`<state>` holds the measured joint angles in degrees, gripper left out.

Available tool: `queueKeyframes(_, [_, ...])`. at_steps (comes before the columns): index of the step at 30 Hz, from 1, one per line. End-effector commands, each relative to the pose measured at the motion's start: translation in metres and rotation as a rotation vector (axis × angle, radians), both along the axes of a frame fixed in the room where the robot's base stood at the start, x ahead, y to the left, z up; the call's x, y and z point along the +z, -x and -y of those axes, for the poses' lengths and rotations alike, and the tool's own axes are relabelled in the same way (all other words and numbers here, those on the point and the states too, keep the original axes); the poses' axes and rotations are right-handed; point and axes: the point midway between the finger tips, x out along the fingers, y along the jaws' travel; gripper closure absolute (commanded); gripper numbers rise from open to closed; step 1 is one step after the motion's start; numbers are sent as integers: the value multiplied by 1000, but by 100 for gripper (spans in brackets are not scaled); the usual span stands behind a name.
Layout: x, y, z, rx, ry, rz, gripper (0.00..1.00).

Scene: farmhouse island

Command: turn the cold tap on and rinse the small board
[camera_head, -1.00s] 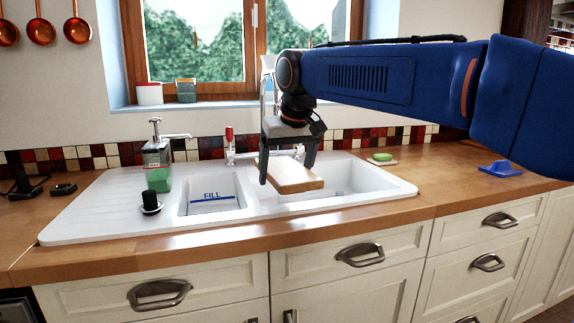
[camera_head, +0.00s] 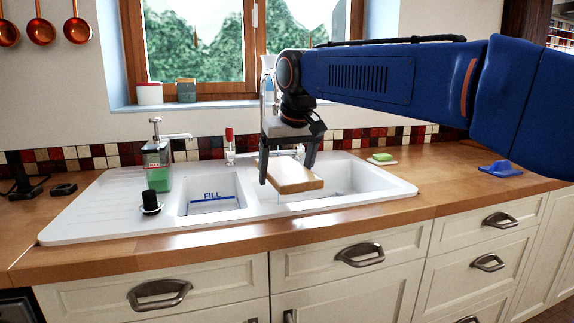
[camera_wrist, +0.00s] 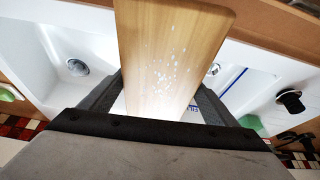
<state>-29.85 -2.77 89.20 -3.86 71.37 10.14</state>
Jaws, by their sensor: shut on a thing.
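My gripper (camera_head: 288,172) is shut on the small wooden board (camera_head: 296,186) and holds it above the right sink bowl (camera_head: 345,181). The board is pale brown and roughly level. In the wrist view the board (camera_wrist: 170,55) sits between the two fingers, with scattered white specks on its face. A thin pale line hangs below the board's left end in the head view, perhaps water. A red-topped tap handle (camera_head: 229,134) stands behind the sink, left of my gripper.
The left bowl (camera_head: 225,188) has a blue FILL line. A soap dispenser (camera_head: 156,160) and a black-knobbed plug (camera_head: 150,200) stand on the left. A green sponge (camera_head: 382,157) and a blue item (camera_head: 500,168) lie on the right worktop. The drainer (camera_head: 95,205) is mostly clear.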

Motion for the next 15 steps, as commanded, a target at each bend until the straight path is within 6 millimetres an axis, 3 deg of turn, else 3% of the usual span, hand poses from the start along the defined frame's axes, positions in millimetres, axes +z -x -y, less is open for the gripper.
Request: queueKeyframes(15, [16,19,-5,1,-1,2,51])
